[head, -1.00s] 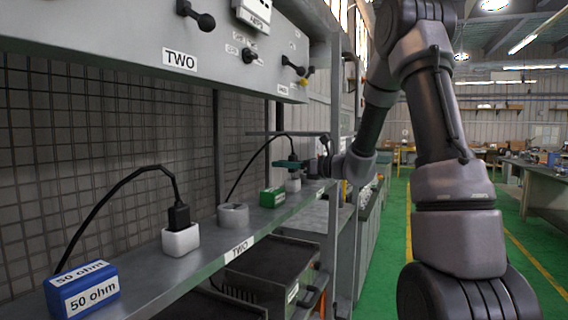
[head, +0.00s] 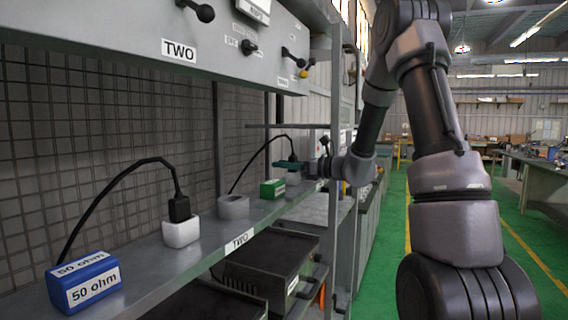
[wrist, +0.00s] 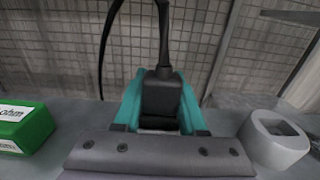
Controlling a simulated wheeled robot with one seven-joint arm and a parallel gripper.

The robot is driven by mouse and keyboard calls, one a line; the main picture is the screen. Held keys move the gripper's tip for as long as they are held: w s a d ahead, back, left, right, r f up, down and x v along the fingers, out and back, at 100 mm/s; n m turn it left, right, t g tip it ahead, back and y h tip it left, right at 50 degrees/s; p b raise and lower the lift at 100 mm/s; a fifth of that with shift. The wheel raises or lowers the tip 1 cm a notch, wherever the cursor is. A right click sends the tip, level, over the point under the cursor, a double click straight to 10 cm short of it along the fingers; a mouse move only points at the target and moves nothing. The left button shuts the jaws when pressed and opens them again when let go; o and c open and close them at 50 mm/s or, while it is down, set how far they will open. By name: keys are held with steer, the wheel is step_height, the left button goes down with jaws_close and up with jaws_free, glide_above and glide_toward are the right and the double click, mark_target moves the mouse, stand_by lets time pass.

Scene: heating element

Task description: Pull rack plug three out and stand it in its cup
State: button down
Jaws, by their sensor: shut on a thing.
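My gripper (head: 290,164) has teal fingers and is at the far part of the shelf. In the wrist view it is shut on a black plug (wrist: 162,95), one finger on each side. A black cable rises from the plug's top. In the head view a white socket block (head: 293,179) stands right under the gripper; my gripper hides how deep the plug sits in it. A light grey cup (wrist: 276,141) with a square-looking opening stands to the right in the wrist view, apart from the fingers, and looks empty.
A green ohm block (head: 272,189) is beside the gripper and shows at left in the wrist view (wrist: 24,128). Nearer are a grey cup (head: 233,207), a white socket (head: 181,232) with a black plug, and a blue 50 ohm block (head: 84,284). Mesh stands behind.

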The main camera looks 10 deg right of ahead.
steer(key=shift+f, duration=0.5)
steer(key=shift+c, duration=1.9)
jaws_free()
steer(key=shift+f, duration=0.1)
steer(key=v, duration=1.1)
steer(key=shift+a, duration=0.1)
